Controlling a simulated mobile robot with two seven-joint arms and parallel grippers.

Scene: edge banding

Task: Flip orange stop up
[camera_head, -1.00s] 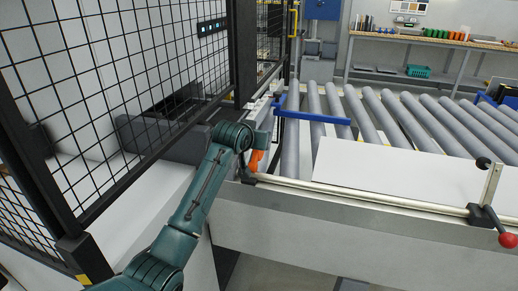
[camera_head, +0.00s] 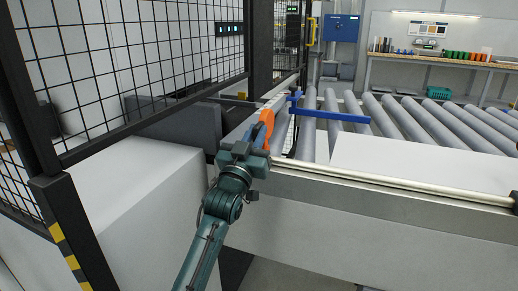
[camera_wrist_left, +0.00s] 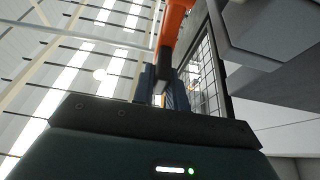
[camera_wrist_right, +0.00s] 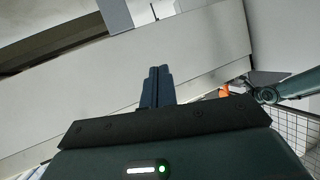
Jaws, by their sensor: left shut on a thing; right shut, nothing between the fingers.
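The orange stop (camera_head: 267,118) stands upright at the left end of the roller table's front rail, its orange part rising above the rail. My left gripper (camera_head: 258,133) is at the stop from the front and is shut on it. In the left wrist view the stop (camera_wrist_left: 174,26) comes from the top down between the blue fingers (camera_wrist_left: 161,88). My right gripper (camera_wrist_right: 157,85) is shut and empty. It shows only in the right wrist view, in front of a pale grey surface, with a small orange piece (camera_wrist_right: 224,90) visible beyond it.
A white panel (camera_head: 420,160) lies on the grey rollers (camera_head: 440,125) behind the front rail (camera_head: 380,180). A blue bar (camera_head: 335,115) crosses the rollers. A black mesh fence (camera_head: 130,60) and a white block (camera_head: 130,195) stand to the left. A workbench (camera_head: 450,62) is at the back.

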